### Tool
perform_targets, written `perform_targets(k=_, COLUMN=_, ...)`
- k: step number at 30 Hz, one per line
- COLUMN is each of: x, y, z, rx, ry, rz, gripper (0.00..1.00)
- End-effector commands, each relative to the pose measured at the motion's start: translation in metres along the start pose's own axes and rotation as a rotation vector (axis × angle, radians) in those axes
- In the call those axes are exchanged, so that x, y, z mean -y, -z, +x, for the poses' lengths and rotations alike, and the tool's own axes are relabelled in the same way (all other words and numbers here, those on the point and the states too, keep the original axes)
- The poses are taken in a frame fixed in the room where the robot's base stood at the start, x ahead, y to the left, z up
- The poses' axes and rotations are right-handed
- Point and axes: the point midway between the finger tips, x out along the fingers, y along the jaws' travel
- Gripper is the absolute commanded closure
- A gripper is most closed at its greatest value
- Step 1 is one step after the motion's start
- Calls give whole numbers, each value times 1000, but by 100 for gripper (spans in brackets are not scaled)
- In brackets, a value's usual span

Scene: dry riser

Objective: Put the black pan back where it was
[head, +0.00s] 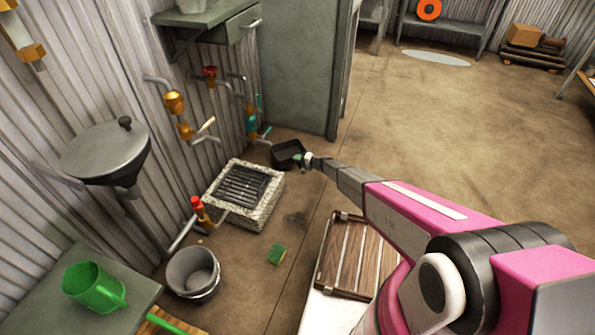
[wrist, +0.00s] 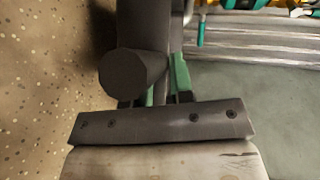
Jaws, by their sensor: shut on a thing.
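The black pan (head: 287,151) is in the head view, beyond the stone drain and near the foot of the grey-green cabinet. My gripper (head: 301,159) reaches it from the right and is shut on it at its near right side. In the wrist view my gripper's green fingers (wrist: 166,88) show beside a dark rounded bar (wrist: 137,72), which looks like the pan's handle. The rest of the pan is mostly hidden there. I cannot tell whether the pan touches the floor.
The stone drain with a grate (head: 268,208) stands left of my arm. Pipes with valves (head: 180,115) line the wall. The cabinet (head: 300,65) stands behind the pan. A grey bucket (head: 193,271), green sponge (head: 277,254) and wooden crate (head: 346,258) are nearer.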

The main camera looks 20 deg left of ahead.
Motion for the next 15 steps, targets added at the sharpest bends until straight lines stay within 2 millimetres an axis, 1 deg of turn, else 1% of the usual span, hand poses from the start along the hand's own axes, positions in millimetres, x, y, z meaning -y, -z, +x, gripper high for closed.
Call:
perform_targets(k=1, x=-13, y=1, z=4, rx=1, ry=0, rz=2, gripper=100)
perform_targets(k=3, x=-24, y=0, z=7, rx=1, ry=0, rz=2, gripper=100)
perform_targets(k=6, x=-33, y=-1, z=9, rx=1, ry=0, rz=0, gripper=100)
perform_targets(k=11, x=-40, y=-2, z=10, rx=0, ry=0, rz=0, gripper=100)
perform_targets(k=15, x=-56, y=-2, z=14, rx=0, ry=0, rz=2, gripper=100)
